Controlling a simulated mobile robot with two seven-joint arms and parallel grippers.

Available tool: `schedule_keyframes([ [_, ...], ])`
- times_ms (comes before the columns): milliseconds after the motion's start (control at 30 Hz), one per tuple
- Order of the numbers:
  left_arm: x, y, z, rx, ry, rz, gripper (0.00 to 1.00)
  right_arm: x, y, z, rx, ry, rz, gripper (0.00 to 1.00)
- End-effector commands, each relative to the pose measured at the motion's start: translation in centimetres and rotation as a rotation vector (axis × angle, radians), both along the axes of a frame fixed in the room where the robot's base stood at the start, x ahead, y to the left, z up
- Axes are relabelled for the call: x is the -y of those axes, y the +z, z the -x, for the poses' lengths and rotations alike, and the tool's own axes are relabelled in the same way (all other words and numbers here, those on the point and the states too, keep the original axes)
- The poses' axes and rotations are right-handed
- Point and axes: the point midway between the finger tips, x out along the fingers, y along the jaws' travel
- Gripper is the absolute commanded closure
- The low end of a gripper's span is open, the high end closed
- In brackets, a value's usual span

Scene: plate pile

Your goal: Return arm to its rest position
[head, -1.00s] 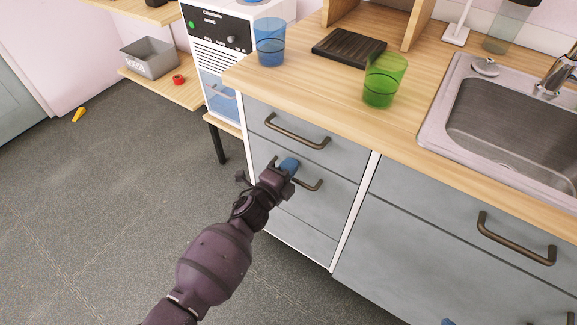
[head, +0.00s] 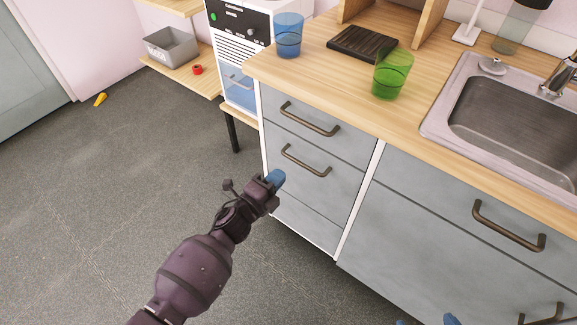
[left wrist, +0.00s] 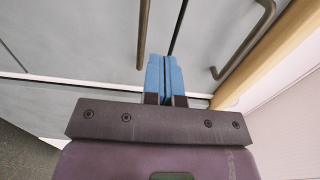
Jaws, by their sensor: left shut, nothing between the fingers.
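My left gripper (head: 275,179) has blue fingertips and is shut and empty. It is in front of the lower part of the grey drawer unit, below the second drawer's handle (head: 306,161), and looks clear of it. In the left wrist view its blue fingers (left wrist: 165,75) are pressed together with nothing between them, and drawer fronts and dark handles show beyond. My right gripper (head: 428,321) shows only as two separate blue tips at the bottom edge; the rest is out of frame.
The wooden counter (head: 420,115) holds a blue cup (head: 288,37), a green cup (head: 392,75), a dark ribbed tray (head: 362,43) and a sink (head: 515,120). The drawers look shut. Open grey floor (head: 90,200) lies left; a yellow object (head: 101,99) lies on it.

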Motion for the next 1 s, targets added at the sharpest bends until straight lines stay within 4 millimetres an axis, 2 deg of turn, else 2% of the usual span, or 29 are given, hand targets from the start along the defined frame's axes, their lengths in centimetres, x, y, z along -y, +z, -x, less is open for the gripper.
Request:
schedule_keyframes([
  [100,-1.1,0.2,1.4,0.001,0.001,-0.002,1.00,-0.1,0.4,-0.2,0.009,0.000,-0.002,0.06],
  [300,-2.0,0.1,2.7,0.001,0.000,0.000,1.00,-0.2,0.7,-0.3,0.014,0.000,-0.003,0.06],
  [733,-2.3,-0.2,2.8,-0.035,0.012,0.031,1.00,-0.1,0.5,0.3,0.002,-0.003,-0.003,0.06],
  [867,-3.0,0.0,2.2,-0.134,0.074,0.139,1.00,-0.1,0.5,0.2,0.005,-0.003,-0.003,0.06],
  [1000,-4.2,2.4,1.0,-0.250,0.168,0.343,1.00,-0.1,0.4,0.1,0.009,-0.003,-0.003,0.06],
])
